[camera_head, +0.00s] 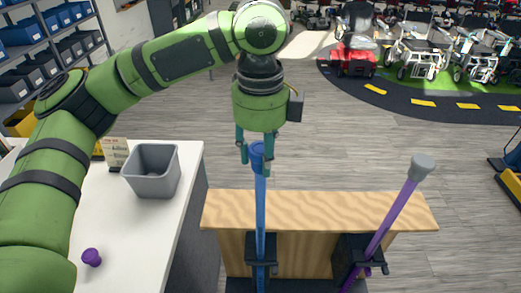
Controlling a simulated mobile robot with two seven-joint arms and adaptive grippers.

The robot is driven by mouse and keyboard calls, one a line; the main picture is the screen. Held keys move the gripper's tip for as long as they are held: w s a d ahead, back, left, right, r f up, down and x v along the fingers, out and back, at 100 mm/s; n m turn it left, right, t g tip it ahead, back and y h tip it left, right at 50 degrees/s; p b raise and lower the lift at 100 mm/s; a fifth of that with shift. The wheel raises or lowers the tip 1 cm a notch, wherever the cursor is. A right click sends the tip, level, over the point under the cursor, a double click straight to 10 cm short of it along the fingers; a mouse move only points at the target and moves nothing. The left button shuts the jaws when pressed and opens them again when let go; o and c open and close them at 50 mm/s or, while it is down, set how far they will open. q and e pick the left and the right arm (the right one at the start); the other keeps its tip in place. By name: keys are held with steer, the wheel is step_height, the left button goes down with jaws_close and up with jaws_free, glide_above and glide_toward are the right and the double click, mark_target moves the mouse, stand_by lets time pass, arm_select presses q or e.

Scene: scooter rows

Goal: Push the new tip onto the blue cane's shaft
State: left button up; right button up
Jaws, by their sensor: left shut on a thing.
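The blue cane's shaft (261,205) stands upright in a black clamp (261,250) at the wooden bench. A blue tip (257,150) is at the shaft's top end, in line with it. My left gripper (254,160) points down over the shaft and is shut on the blue tip, one finger on each side. I cannot tell how far the tip sits over the shaft. My right gripper is not in view.
A purple cane (395,215) with a grey tip (423,166) leans in a second clamp (361,253) to the right. A white table (130,235) at left holds a grey bin (152,180), a purple tip (92,257) and a small sign (117,153). Scooters stand far behind.

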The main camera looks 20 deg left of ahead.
arm_select(q)
steer(key=shift+f, duration=0.95)
stand_by(0.9)
steer(key=o, duration=1.8)
steer(key=shift+r, duration=0.1)
steer(key=shift+r, duration=4.4)
